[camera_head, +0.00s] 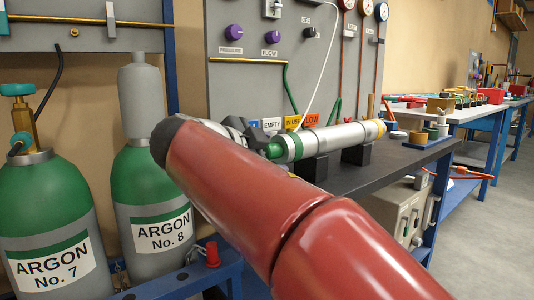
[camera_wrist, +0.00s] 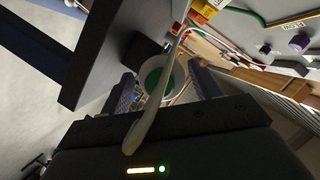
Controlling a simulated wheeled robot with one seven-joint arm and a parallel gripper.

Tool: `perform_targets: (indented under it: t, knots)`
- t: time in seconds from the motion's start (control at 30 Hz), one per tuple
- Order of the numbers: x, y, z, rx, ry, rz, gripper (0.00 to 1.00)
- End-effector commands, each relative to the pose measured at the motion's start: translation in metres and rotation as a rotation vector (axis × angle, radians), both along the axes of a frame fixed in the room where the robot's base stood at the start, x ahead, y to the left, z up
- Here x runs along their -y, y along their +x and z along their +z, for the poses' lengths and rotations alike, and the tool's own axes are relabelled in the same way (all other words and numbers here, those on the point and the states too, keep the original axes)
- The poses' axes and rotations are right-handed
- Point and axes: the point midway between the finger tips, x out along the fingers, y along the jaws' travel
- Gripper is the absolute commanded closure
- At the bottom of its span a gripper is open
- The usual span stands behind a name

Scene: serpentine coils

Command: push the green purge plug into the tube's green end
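The tube (camera_head: 335,137) is a silver-white cylinder lying level on black blocks on the bench. Its green-banded end (camera_head: 291,148) points left, toward my gripper (camera_head: 259,142). A darker green piece, apparently the purge plug (camera_head: 274,151), shows between that end and my gripper. In the wrist view a green round face (camera_wrist: 154,79) inside a pale ring lies between the fingers of my gripper (camera_wrist: 163,82). The fingers stand apart, with a gap visible beside the green face. A pale hose crosses in front of it, so how deep the plug sits cannot be told.
A white hose (camera_head: 326,75) hangs from the grey panel (camera_head: 262,87) behind the tube. Two argon cylinders, No. 7 (camera_head: 45,195) and No. 8 (camera_head: 150,185), stand at left. The dark bench top (camera_head: 375,170) is bare in front of the tube. Small parts sit at its right.

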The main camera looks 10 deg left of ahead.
Motion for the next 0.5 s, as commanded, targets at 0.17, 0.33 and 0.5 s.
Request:
perform_targets:
  t: [0.17, 0.33, 0.5]
  knots:
    - [0.0000, -0.0001, 0.0000, 0.000, 0.000, 0.000, 0.21]
    - [-0.0003, -0.0002, -0.0006, -0.002, 0.000, 0.000, 0.21]
    - [-0.0053, -0.0095, 0.0022, -0.001, 0.000, 0.003, 0.21]
